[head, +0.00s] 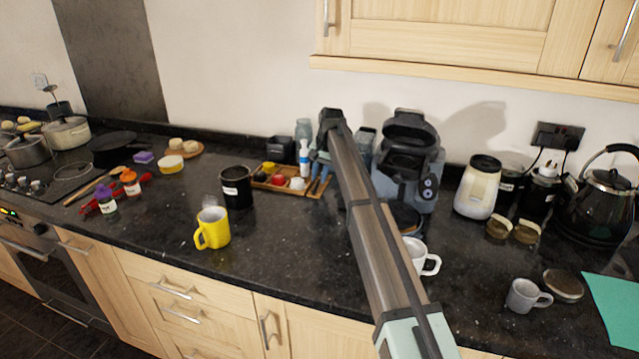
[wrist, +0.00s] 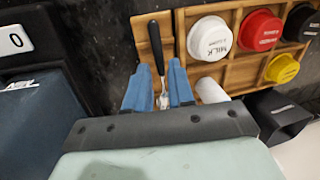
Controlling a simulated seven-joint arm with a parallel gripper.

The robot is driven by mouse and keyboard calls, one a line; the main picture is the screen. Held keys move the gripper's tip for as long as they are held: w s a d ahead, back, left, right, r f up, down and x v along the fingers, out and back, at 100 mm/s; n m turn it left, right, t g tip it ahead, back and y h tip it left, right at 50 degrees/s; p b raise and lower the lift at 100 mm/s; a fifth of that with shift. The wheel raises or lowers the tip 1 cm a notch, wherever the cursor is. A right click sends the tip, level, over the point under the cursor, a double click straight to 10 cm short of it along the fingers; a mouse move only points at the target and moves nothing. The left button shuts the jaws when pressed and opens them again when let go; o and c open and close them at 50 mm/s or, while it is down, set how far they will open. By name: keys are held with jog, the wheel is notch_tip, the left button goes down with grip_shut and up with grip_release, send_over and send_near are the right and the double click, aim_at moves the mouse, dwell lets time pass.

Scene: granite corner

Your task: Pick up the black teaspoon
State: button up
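The black teaspoon (wrist: 157,48) shows in the wrist view, its black handle lying along a narrow section at the end of a wooden tray (wrist: 141,36). A pale metal part of it shows lower down, between my fingers. My gripper (wrist: 159,68) has two blue fingers, which are apart, one on each side of the teaspoon. I see no clear contact between the fingers and the teaspoon. In the head view the wooden tray (head: 317,193) lies at the back of the counter, with my gripper over its right end; the teaspoon is hard to make out there.
The tray also holds a white milk-labelled lid (wrist: 209,38), a red lid (wrist: 260,30) and a yellow lid (wrist: 282,68). A black canister (head: 236,188) and yellow mug (head: 212,229) stand left; a grey appliance (head: 408,165) stands right.

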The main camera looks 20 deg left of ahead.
jog(key=shift+a+f, duration=0.2)
jog(key=shift+f, duration=0.9)
grip_shut()
